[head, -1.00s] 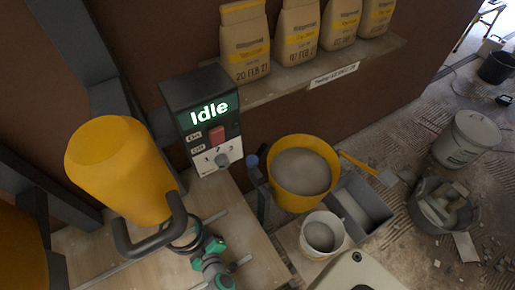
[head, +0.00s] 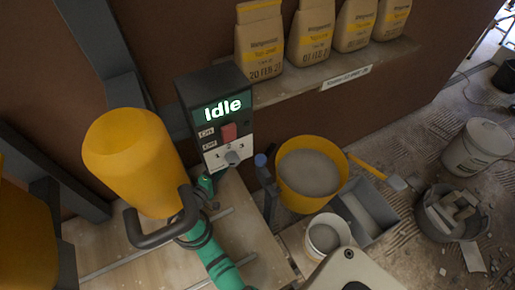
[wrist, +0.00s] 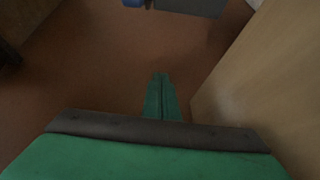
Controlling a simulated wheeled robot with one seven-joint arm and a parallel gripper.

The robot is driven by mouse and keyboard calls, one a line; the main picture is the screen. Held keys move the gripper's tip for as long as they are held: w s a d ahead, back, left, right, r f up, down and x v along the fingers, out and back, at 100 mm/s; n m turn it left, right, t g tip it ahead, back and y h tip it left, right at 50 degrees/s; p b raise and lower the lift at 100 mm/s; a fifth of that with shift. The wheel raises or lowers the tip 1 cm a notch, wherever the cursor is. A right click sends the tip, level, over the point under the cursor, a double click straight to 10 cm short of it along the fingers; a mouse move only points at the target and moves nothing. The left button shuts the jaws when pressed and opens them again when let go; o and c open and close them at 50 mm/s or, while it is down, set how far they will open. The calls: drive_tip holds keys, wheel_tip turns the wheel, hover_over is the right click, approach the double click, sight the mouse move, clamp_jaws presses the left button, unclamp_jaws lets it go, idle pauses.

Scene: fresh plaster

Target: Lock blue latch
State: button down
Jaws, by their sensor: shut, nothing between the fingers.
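The blue latch shows as a small blue knob (head: 261,160) at the top of a dark grey upright piece, between the control box and the yellow bucket. In the wrist view a blue end (wrist: 133,2) shows at the top edge, beside a grey part; most of it is cut off. My gripper (head: 206,184) reaches forward below the control box, to the left of the blue knob and apart from it. Its green fingers (wrist: 161,92) are together and empty in the wrist view.
The control box (head: 215,118) reads "Idle" and stands just beyond my gripper. A yellow mixer drum (head: 135,160) with a dark handle is at left. The yellow bucket (head: 279,190), a white bucket (head: 308,238) and a grey tub (head: 349,232) stand right of the latch.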

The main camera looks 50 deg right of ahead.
sight(267, 153)
drive_tip(key=s+d+r+m+g, duration=0.1)
drive_tip(key=s+d+g, duration=0.1)
drive_tip(key=d, duration=0.5)
drive_tip(key=s+d+r+m+g+h, duration=0.1)
drive_tip(key=s+d+r+g, duration=0.1)
drive_tip(key=d, duration=0.5)
drive_tip(key=shift+s+d+h, duration=0.3)
drive_tip(key=shift+s+d, duration=0.1)
drive_tip(key=shift+s, duration=0.4)
drive_tip(key=shift+w+a+m, duration=0.1)
drive_tip(key=shift+m, duration=0.2)
